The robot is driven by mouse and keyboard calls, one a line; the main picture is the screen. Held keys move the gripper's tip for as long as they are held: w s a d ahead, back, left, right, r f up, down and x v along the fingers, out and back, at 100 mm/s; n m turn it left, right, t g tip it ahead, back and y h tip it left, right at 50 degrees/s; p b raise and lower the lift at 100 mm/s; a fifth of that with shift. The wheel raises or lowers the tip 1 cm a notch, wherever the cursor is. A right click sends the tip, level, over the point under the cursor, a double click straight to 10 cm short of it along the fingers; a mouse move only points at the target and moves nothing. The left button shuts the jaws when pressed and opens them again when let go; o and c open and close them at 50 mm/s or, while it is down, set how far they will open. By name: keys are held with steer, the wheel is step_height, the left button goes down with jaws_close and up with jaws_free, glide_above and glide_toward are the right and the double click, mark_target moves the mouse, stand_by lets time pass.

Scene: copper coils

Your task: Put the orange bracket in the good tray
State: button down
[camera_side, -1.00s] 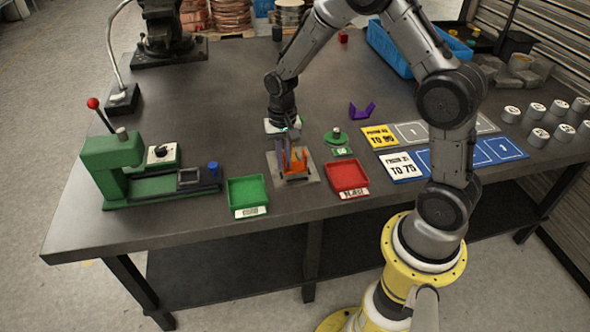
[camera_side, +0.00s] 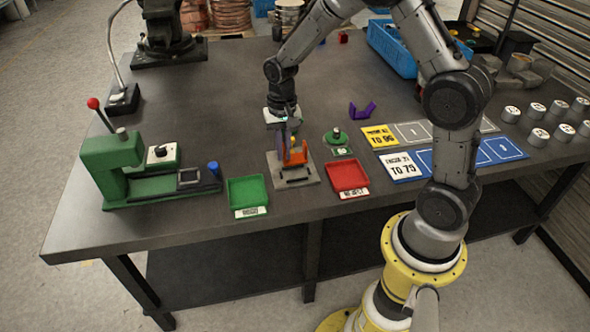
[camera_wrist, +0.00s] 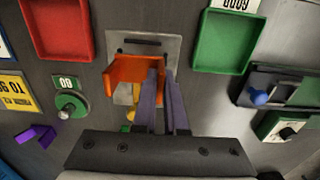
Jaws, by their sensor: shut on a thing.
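The orange bracket (camera_side: 296,156) is held by my gripper (camera_side: 287,158) a little above the grey plate (camera_side: 307,177). In the wrist view my gripper's fingers (camera_wrist: 163,80) are closed on the right-hand wall of the orange bracket (camera_wrist: 125,72). The fingers hide part of this wall. The good tray is the green tray (camera_side: 247,191), left of the plate in the side view and empty. In the wrist view the green tray (camera_wrist: 224,41) lies right of the plate, with its GOOD label at the top.
A red reject tray (camera_side: 347,176) stands right of the plate. A green press (camera_side: 105,165) stands left of the green tray.

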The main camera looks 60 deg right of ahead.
steer(key=shift+r, duration=1.45)
steer(key=shift+w+r+m, duration=0.1)
steer(key=shift+m, duration=0.2)
steer(key=w+a, duration=0.7)
steer(key=a, duration=0.5)
steer(key=shift+s+f, duration=0.1)
steer(key=shift+f, duration=3.5)
steer(key=shift+f, duration=0.6)
